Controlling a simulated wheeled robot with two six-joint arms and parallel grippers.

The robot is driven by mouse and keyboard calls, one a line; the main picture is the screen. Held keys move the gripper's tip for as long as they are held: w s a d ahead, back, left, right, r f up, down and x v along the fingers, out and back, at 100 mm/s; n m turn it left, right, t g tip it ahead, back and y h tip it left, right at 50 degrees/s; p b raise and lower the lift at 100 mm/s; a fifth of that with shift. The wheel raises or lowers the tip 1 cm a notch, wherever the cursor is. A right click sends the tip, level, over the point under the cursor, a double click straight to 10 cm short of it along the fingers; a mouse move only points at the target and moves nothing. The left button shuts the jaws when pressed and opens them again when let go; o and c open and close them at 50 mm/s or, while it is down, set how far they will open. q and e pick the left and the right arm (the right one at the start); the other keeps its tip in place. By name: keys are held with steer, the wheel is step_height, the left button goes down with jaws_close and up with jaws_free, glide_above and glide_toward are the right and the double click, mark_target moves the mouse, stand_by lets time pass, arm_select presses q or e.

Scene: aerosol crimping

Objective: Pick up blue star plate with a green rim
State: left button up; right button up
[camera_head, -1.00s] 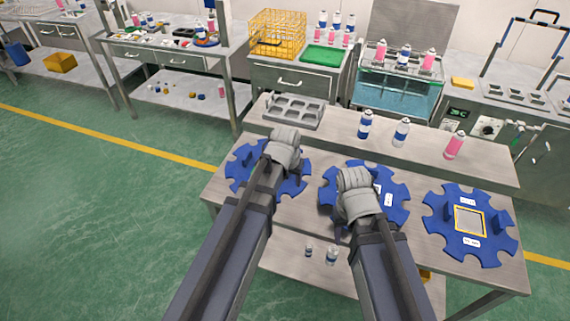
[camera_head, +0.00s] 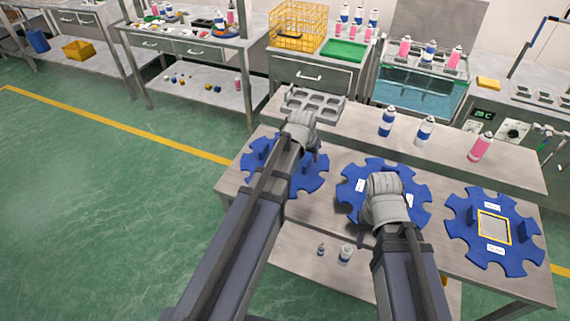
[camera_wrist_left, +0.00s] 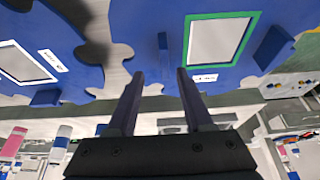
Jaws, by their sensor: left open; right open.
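The blue star plate with a green rim (camera_wrist_left: 150,22) shows in the left wrist view, its green frame (camera_wrist_left: 187,42) around a pale square and an upright blue tab (camera_wrist_left: 274,48) beside it. It appears to be the leftmost blue plate (camera_head: 258,160) on the bench in the head view, where my left arm hides its middle. My left gripper (camera_head: 302,132) is over this plate's far part. In the left wrist view its two fingers (camera_wrist_left: 160,74) are apart and empty, near the green frame. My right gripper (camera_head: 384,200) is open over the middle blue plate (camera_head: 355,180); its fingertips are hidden.
A third blue plate with a yellow frame (camera_head: 466,205) lies at the right. A grey tray (camera_head: 312,105) and several spray cans, including a pink one (camera_head: 480,147), stand along the bench's raised back shelf. A yellow wire basket (camera_head: 298,28) is behind.

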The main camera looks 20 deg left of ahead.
mark_target(307, 161)
arm_select(q)
steer(key=b+x, duration=0.4)
steer(key=x, duration=0.1)
steer(key=shift+s+a+f+b, duration=0.1)
steer(key=shift+a+f+b, duration=0.05)
steer(key=shift+a+b, duration=0.2)
jaws_close()
stand_by(1.1)
